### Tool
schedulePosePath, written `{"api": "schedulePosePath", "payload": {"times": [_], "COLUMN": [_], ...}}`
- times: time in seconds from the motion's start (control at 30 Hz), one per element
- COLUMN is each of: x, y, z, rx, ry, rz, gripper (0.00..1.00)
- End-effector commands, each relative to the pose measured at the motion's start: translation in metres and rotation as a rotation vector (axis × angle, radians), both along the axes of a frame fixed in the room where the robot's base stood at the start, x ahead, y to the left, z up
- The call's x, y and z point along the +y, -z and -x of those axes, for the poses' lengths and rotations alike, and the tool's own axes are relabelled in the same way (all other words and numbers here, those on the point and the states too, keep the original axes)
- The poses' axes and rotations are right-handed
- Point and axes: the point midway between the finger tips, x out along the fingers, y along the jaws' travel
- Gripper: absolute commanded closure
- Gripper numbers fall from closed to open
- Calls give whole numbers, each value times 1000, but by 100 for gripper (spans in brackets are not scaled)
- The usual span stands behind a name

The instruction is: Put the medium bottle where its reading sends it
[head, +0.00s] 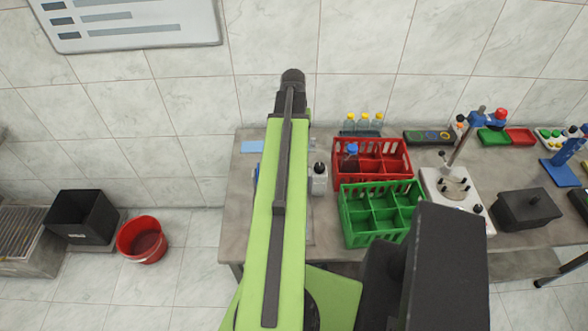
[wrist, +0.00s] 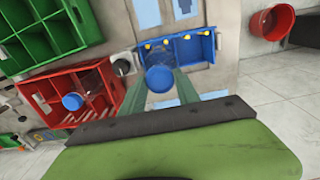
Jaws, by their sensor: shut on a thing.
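My gripper (wrist: 160,94) is shut on a bottle with a blue cap (wrist: 159,78) in the wrist view. The cap hides most of its body, so its size and any reading cannot be told. In the head view my arm hides the held bottle. Another blue-capped bottle (head: 351,158), with dark contents, stands in the left part of the red crate (head: 408,172); it also shows in the wrist view (wrist: 72,101). The green crate (head: 376,239) stands in front of the red one and its visible compartments look empty.
A blue tray (wrist: 195,48) with yellow knobs lies beyond the held bottle. A small white device (head: 318,180) stands left of the crates. Several yellow-capped bottles (head: 363,122) stand behind. A white stand (head: 452,186) is to the right. A red bucket (head: 142,240) and black bin (head: 82,217) are at left.

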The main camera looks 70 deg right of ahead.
Motion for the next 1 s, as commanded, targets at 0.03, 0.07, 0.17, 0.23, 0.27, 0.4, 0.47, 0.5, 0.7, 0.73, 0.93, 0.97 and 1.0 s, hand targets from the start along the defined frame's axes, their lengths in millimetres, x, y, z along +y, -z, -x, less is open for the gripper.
{"api": "schedulePosePath", "payload": {"times": [0.03, 0.07, 0.17, 0.23, 0.27, 0.4, 0.47, 0.5, 0.7, 0.73, 0.93, 0.97, 1.0], "x": [0, 0, 0, 0, 0, 0, 0, 0, 0, 0, 0, 0, 0], "y": [-6, -8, -13, -17, -19, -26, -30, -32, -43, -44, -55, -57, -59], "z": [0, 0, 0, 0, 0, 0, 0, 0, 0, 0, 0, 0, 0], "rx": [0, 0, 0, 0, 0, 0, 0, 0, 0, 0, 0, 0, 0], "ry": [0, 0, 0, 0, 0, 0, 0, 0, -1, -1, -1, -1, -1], "rz": [0, 0, 0, 0, 0, 0, 0, 0, 0, 0, 0, 0, 0], "gripper": [98, 98, 98, 98, 98, 98, 98, 98, 98, 98, 98, 98, 98]}}
